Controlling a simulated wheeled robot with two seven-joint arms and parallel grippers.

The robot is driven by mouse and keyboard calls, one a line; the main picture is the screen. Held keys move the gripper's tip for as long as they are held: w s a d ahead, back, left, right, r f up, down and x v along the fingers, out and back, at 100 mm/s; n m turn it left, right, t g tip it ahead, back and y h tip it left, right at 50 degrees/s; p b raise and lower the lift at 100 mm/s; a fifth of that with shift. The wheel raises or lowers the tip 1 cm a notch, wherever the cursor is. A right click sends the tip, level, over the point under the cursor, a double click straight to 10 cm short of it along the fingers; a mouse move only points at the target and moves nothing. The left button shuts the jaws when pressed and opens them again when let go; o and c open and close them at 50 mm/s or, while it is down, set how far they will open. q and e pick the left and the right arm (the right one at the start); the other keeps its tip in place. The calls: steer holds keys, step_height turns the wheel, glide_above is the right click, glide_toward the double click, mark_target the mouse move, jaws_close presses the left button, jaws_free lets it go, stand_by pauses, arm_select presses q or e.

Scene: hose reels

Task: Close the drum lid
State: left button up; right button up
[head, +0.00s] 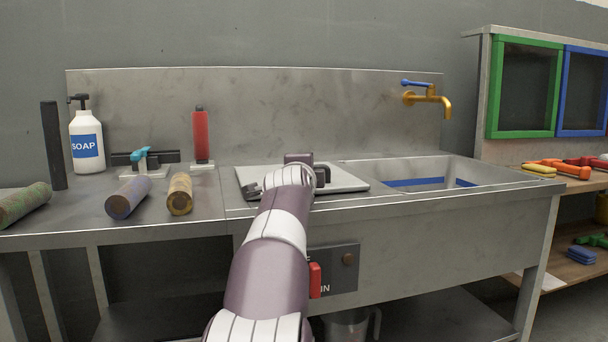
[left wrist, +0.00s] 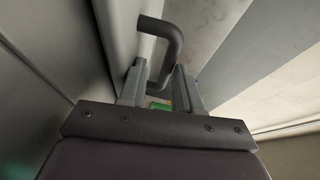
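A flat grey lid-like plate (head: 345,178) with a dark handle (head: 322,174) lies on the counter, left of the sink basin. I cannot tell whether it is the drum lid, and no drum is recognisable. My left gripper (head: 305,168) is over this plate at the handle, partly hidden by my own wrist. In the left wrist view, a dark bent handle (left wrist: 174,45) reaches between the fingers of my left gripper (left wrist: 158,75). The fingers look apart, with a gap around the bar; contact is unclear. My right gripper is out of view.
A soap bottle (head: 87,140), a red upright block (head: 201,136) and several cylinders, including a brown one (head: 180,194), stand or lie on the left counter. The sink basin (head: 440,170) is right, below an orange tap (head: 432,98). A red switch (head: 315,280) is on the front.

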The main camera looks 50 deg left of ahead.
arm_select(q)
steer(key=b+v, duration=0.1)
steer(key=v, duration=1.1)
steer(key=shift+s+d, duration=0.2)
steer(key=shift+s, duration=0.05)
